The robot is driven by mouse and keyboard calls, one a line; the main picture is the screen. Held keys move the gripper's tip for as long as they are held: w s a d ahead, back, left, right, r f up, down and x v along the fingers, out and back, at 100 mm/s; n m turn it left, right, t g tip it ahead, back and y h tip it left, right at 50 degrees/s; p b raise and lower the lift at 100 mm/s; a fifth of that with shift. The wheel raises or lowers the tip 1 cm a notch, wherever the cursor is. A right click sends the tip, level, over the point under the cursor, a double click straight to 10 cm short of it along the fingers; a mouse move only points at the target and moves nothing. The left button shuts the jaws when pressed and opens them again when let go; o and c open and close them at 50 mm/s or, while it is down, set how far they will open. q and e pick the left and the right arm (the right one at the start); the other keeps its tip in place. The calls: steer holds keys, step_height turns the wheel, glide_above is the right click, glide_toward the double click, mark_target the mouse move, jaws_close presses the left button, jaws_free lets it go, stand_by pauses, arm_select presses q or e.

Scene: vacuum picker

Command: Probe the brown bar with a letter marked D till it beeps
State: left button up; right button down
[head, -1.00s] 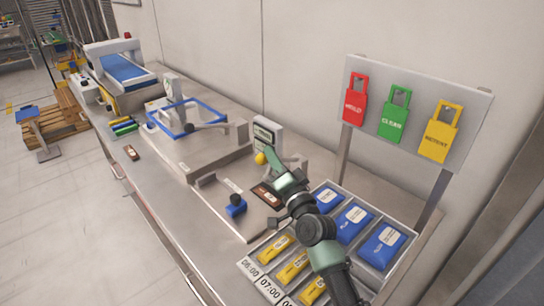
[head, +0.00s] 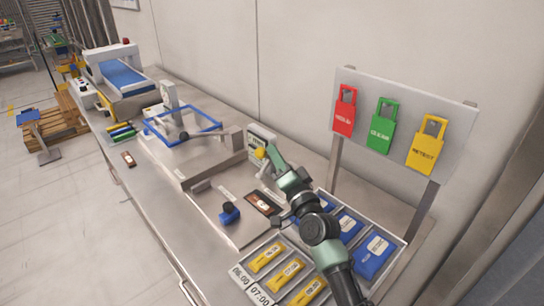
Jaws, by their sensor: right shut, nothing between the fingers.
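A brown bar (head: 263,202) with a pale label lies on the steel plate in the middle of the bench; its letter is too small to read. Another brown bar (head: 129,159) lies farther left, near the bench's front edge. A meter with a pale display (head: 262,138) stands behind the plate, with a yellow ball (head: 260,153) in front of it. My right arm reaches in from the lower right. My right gripper (head: 272,153) is shut and empty beside the yellow ball, beyond the brown bar in the picture. Whether it touches the ball cannot be told. My left gripper is out of view.
A blue block with a dark knob (head: 229,213) sits on the plate. A tray of yellow and blue packs (head: 268,257) is at the lower right, partly behind my arm. A board with red, green and yellow tags (head: 397,122) stands behind. A blue frame (head: 183,122) stands left.

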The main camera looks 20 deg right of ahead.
arm_select(q)
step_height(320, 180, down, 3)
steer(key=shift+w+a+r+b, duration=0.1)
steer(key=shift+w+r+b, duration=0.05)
steer(key=shift+b, duration=0.75)
arm_select(e)
steer(key=f+v, duration=0.1)
steer(key=v, duration=0.7)
steer(key=shift+s, duration=0.15)
steer(key=shift+f, duration=0.1)
